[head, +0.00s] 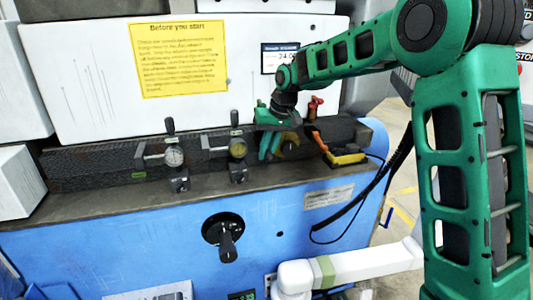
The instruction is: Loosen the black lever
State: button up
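My gripper (268,150), green, is at the end of my green arm and points down at the dark rail of the machine. A brownish round part (289,143) shows right beside its fingers; whether they touch it, I cannot tell. The finger gap is too small and partly hidden to read. Several black parts could be the lever: a black handle on a round black plate (228,245) on the blue front, pointing down, and small upright black handles above the left gauge (170,125) and the middle gauge (236,118). Both stand left of my gripper.
Dial gauges on clamps line the dark rail (100,165) above the blue machine body (130,235). A red-handled part (315,106) and a yellow-orange device (346,155) with a black cable sit right of my gripper. A white panel with a yellow notice (178,58) stands behind.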

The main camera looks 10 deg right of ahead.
jog(key=shift+o, duration=0.6)
jog(key=shift+w+d+r, duration=0.2)
jog(key=shift+w+d, duration=0.1)
jog(key=shift+w, duration=0.05)
jog(key=shift+s+a+f, duration=0.1)
jog(key=shift+a, duration=0.05)
jog(key=shift+s, duration=0.1)
jog(key=v, duration=1)
jog(key=shift+r, duration=0.35)
